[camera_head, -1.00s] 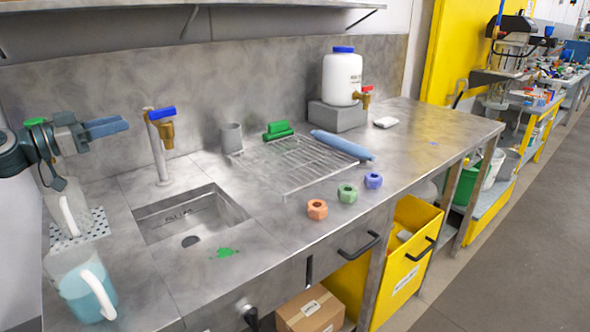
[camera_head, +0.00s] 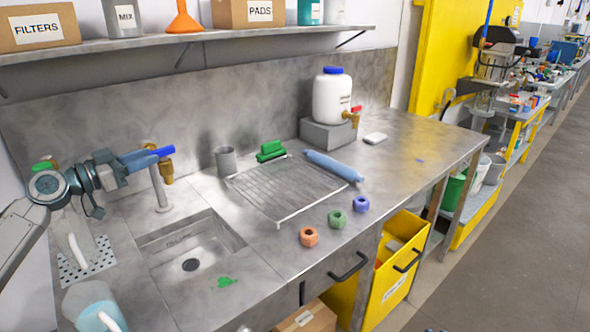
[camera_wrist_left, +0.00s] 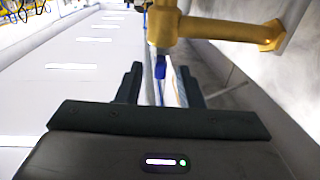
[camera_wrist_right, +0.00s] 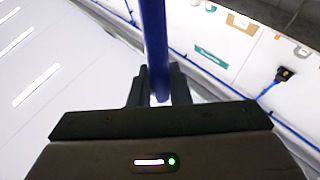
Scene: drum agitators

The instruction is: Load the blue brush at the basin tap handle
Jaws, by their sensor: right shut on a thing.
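The basin tap (camera_head: 160,190) stands behind the sunk basin (camera_head: 203,240), with a brass body and a blue lever handle (camera_head: 165,151). My left gripper (camera_head: 138,160) is at the handle's left end in the head view. In the left wrist view, my left gripper's fingers (camera_wrist_left: 160,85) are apart, with the blue handle (camera_wrist_left: 160,66) between them, beneath the brass tap body (camera_wrist_left: 215,30). Whether they touch it I cannot tell. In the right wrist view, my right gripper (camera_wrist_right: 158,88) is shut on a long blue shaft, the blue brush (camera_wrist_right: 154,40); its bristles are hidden.
A wire rack (camera_head: 282,190) holds a green brush (camera_head: 271,151) and a pale blue cylinder (camera_head: 333,166). A grey cup (camera_head: 225,160) stands behind it. Several coloured nuts lie near the front edge. Jugs (camera_head: 92,305) stand at the left. A shelf (camera_head: 170,42) overhangs the back.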

